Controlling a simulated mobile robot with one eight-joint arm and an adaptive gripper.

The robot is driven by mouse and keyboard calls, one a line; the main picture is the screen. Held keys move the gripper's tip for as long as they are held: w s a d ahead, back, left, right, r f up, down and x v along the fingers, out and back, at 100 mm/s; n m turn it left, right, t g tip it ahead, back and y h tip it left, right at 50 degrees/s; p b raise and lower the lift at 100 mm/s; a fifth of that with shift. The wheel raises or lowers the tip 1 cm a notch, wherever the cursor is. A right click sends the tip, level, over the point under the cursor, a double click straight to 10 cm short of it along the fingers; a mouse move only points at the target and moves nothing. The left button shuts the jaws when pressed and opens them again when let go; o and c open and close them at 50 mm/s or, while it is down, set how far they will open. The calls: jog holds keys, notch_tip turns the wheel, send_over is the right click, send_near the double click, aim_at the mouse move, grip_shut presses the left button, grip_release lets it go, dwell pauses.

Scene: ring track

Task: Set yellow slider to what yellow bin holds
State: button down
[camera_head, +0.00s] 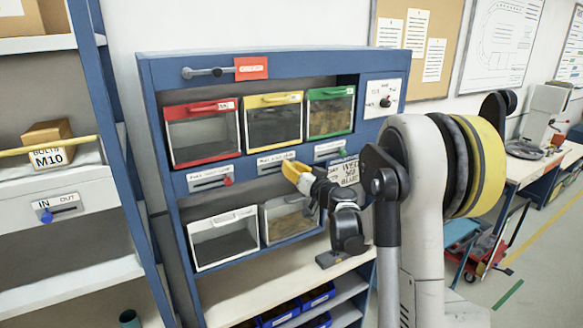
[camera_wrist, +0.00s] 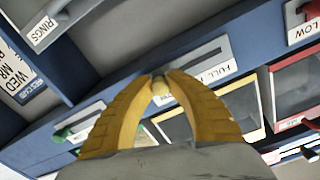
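The yellow bin (camera_head: 275,124) is in the middle of the upper row of the blue cabinet. Its window looks dark grey, and I cannot tell its fill level for sure. The yellow slider plate (camera_head: 275,162) is under it. In the wrist view the plate (camera_wrist: 205,63) appears turned over, with FULL readable and the other end's label covered by my finger. My gripper (camera_head: 291,169) is at the plate's right end. In the wrist view its yellow fingertips (camera_wrist: 162,80) nearly meet, with the small yellowish slider knob (camera_wrist: 160,90) between them.
The red bin (camera_head: 201,132) and green bin (camera_head: 330,112) flank the yellow one, each with a slider below. Two pale bins (camera_head: 223,238) sit underneath. A dial panel (camera_head: 384,98) is at upper right. A blue-framed shelf (camera_head: 60,185) stands left.

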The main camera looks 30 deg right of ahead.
jog(key=a+b, duration=0.2)
jog(key=a, duration=0.6)
jog(key=shift+s+a+b, duration=0.15)
jog(key=shift+a+b, duration=0.1)
jog(key=shift+b, duration=0.05)
jog(key=shift+d, duration=0.15)
jog(key=c, duration=1.3)
grip_release()
jog(key=shift+a, duration=0.25)
jog(key=shift+d, duration=0.1)
jog(key=shift+s, duration=0.25)
send_near(264, 170)
jog(key=s, duration=0.4)
jog(key=shift+s+r, duration=0.1)
